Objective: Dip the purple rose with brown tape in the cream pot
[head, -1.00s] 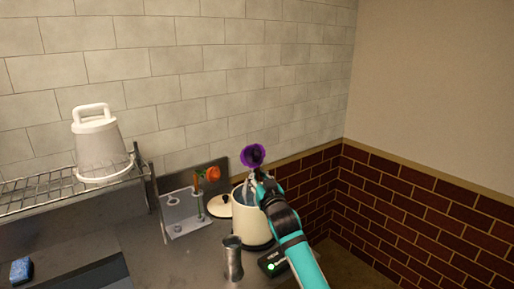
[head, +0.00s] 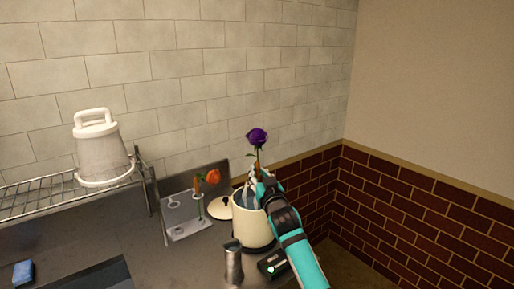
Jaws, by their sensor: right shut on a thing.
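The purple rose (head: 257,136) stands nearly upright above the cream pot, its bloom on top and a short stretch of green stem below. My right gripper (head: 257,178) is shut on the rose's stem, over the mouth of the cream pot (head: 253,226). The pot is open and stands on the counter. My left gripper is not in view.
An orange rose (head: 212,178) stands in a grey holder (head: 187,228) left of the pot. The pot's lid (head: 219,209) lies behind it. A metal cup (head: 233,262) and a black device with a green light (head: 272,266) stand in front.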

